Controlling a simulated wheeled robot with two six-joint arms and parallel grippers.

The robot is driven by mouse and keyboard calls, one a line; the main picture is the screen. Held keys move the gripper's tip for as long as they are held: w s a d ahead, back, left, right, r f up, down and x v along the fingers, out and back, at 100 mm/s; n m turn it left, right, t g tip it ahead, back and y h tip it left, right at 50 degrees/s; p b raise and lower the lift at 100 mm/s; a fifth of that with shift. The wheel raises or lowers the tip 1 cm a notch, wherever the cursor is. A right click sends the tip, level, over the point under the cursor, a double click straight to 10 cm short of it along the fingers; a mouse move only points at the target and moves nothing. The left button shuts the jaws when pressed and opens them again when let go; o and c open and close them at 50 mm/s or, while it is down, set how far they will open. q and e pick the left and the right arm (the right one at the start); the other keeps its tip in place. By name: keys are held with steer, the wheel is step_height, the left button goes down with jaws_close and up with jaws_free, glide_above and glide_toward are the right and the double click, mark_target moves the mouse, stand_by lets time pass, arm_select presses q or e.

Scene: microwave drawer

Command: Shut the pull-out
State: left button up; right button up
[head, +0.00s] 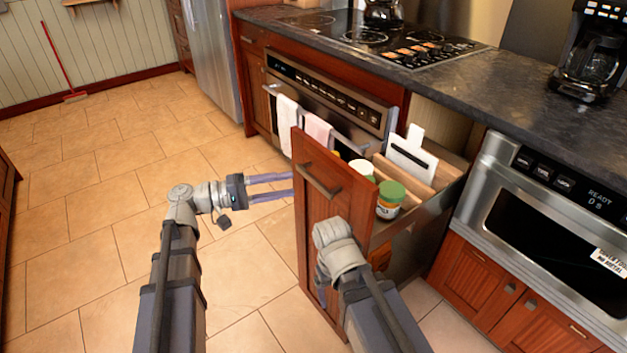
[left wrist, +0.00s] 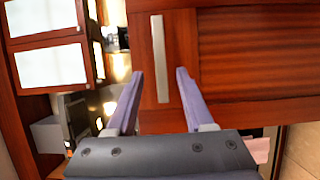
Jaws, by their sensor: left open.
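The pull-out (head: 340,195) stands open, drawn out from under the counter, with a tall red-brown wooden front and a metal bar handle (head: 322,187). Its front also fills much of the left wrist view (left wrist: 235,60). Inside it are jars with green and white lids (head: 390,198) and a white board with a handle (head: 411,156). My left gripper (head: 291,184) is open and empty, its fingertips close to the front's left edge. In the left wrist view the handle (left wrist: 160,58) shows between the two fingers; contact cannot be told. My right gripper (head: 321,283) is mostly hidden by its wrist, near the front's lower part.
An oven with towels (head: 318,130) stands left of the pull-out, and a microwave (head: 550,215) to its right. The dark countertop (head: 490,85) holds a cooktop and a coffee maker (head: 590,60).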

mark_target(311, 181)
arm_select(q)
steer(key=x, duration=0.7)
steer(key=shift+d, duration=0.35)
jaws_close()
stand_by(1.1)
